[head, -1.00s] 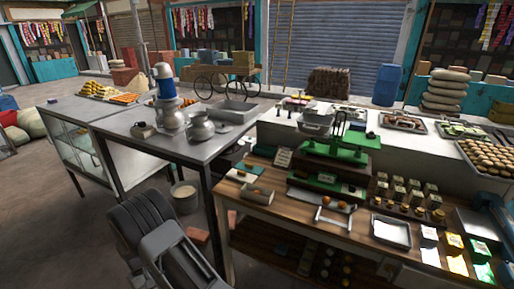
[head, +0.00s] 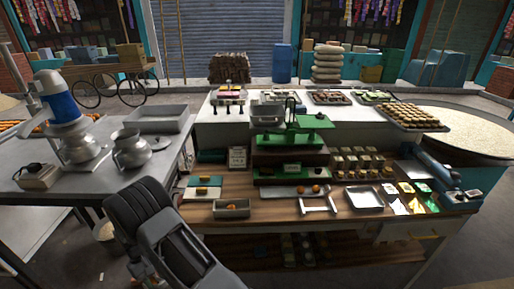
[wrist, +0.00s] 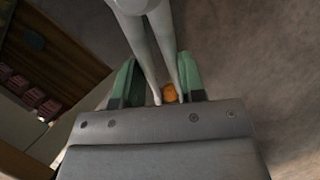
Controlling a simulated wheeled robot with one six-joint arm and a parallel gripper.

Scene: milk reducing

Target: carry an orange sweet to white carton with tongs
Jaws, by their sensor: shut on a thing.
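In the wrist view my gripper (wrist: 157,88) has green-padded fingers closed around pale grey tongs (wrist: 146,40). An orange sweet (wrist: 170,93) shows between the tong arms, close to the pads. In the head view my arm fills the lower left, and the gripper is too small and partly hidden there to read clearly. A small open pale carton (head: 232,208) stands at the front left of the wooden counter, with something orange in it. It is to the right of my arm.
A white H-shaped frame (head: 319,204) and a metal tray (head: 364,198) stand on the wooden counter (head: 275,212). A green scale (head: 290,140) stands behind. A metal table (head: 50,183) with pots is at left.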

